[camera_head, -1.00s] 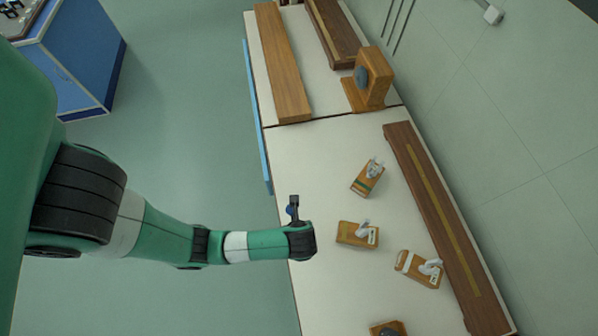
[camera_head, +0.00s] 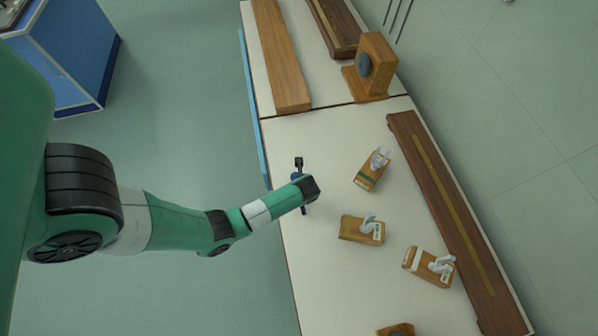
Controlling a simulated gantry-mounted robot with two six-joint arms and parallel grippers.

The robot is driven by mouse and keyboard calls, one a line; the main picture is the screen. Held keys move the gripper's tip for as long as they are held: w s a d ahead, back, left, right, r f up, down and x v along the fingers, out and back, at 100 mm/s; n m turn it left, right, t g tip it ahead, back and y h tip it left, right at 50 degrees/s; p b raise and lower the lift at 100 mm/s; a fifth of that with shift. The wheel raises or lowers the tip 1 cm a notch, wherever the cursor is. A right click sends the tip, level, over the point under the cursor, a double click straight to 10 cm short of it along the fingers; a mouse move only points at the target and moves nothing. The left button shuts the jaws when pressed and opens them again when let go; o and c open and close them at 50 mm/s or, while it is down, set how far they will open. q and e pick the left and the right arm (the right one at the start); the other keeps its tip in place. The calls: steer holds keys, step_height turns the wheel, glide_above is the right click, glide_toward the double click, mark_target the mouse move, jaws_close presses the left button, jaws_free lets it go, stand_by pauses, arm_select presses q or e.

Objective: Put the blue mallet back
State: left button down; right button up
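My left arm reaches in from the left, and its gripper (camera_head: 299,180) is over the near-left edge of the bench. A small blue thing, apparently the blue mallet (camera_head: 295,177), shows at the gripper, largely hidden by the wrist. It has moved along with the gripper, so the gripper seems shut on it. Thin dark parts stick out above and below the wrist; I cannot tell which are fingers and which are mallet. Three wooden boxes with pale grey forks stand to the right: a green-banded one (camera_head: 363,183), a middle one (camera_head: 350,229) and a white-banded one (camera_head: 415,264). My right gripper is not in view.
A long dark wooden rail (camera_head: 462,238) lies along the bench's wall side. An upright wooden block with a grey disc (camera_head: 376,58) and a long plank (camera_head: 279,60) stand on the far bench. Another wooden piece (camera_head: 396,330) is cut off at the bottom. Bare white bench top (camera_head: 325,285) lies around the boxes.

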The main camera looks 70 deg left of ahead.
arm_select(q)
steer(key=shift+f, duration=0.5)
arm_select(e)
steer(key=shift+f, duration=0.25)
arm_select(q)
steer(key=shift+f, duration=0.15)
steer(key=c, duration=0.8)
jaws_free()
steer(key=shift+c, duration=0.2)
steer(key=p+v, duration=0.5)
steer(key=v, duration=0.7)
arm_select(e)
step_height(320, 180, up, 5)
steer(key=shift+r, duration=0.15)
